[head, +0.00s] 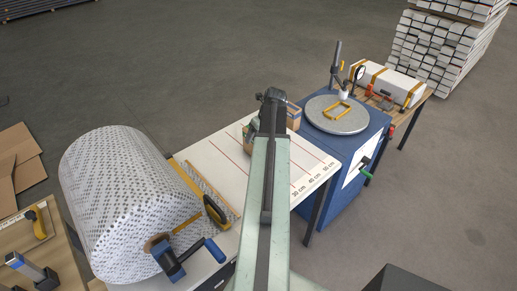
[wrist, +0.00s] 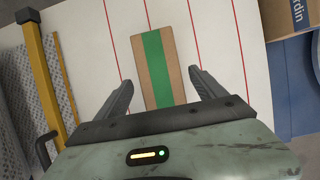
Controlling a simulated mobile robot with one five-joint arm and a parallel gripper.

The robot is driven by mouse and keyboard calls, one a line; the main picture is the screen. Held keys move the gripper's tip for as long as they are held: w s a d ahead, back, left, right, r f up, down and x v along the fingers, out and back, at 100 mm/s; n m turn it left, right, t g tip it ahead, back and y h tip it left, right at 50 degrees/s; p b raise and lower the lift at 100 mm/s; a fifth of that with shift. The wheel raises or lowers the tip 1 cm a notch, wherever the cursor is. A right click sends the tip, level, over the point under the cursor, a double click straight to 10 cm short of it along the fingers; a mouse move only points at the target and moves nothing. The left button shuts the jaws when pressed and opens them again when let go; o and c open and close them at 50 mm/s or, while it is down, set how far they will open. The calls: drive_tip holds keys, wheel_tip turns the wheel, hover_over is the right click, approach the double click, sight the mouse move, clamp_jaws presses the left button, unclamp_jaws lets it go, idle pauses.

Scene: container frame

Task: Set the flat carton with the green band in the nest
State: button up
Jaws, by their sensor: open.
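The flat carton (wrist: 138,50) is brown with a green band along its length. It lies on the white table with red lines in the wrist view. My gripper (wrist: 161,77) is open, with one finger on each side of the carton's near part. I cannot tell whether the fingers touch it or how high they are above the table. In the head view my gripper (head: 270,97) and arm cover much of that spot. A yellow rectangular frame (head: 331,116), which looks like the nest, lies empty on a round grey plate (head: 318,121) to the right.
The plate tops a blue cabinet (head: 332,152) with an upright post (head: 335,62) behind it. A cardboard box (wrist: 290,17) stands right of the carton. A large wrapped roll (head: 125,200) and a yellow bar (wrist: 46,75) are on the left. A strapped white package (head: 388,82) sits beyond the cabinet.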

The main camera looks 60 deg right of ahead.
drive_tip(key=b+x, duration=0.2)
drive_tip(key=x, duration=0.1)
drive_tip(key=shift+s+d+f, duration=0.1)
drive_tip(key=shift+f, duration=0.05)
drive_tip(key=shift+f, duration=0.25)
idle(0.4)
clamp_jaws()
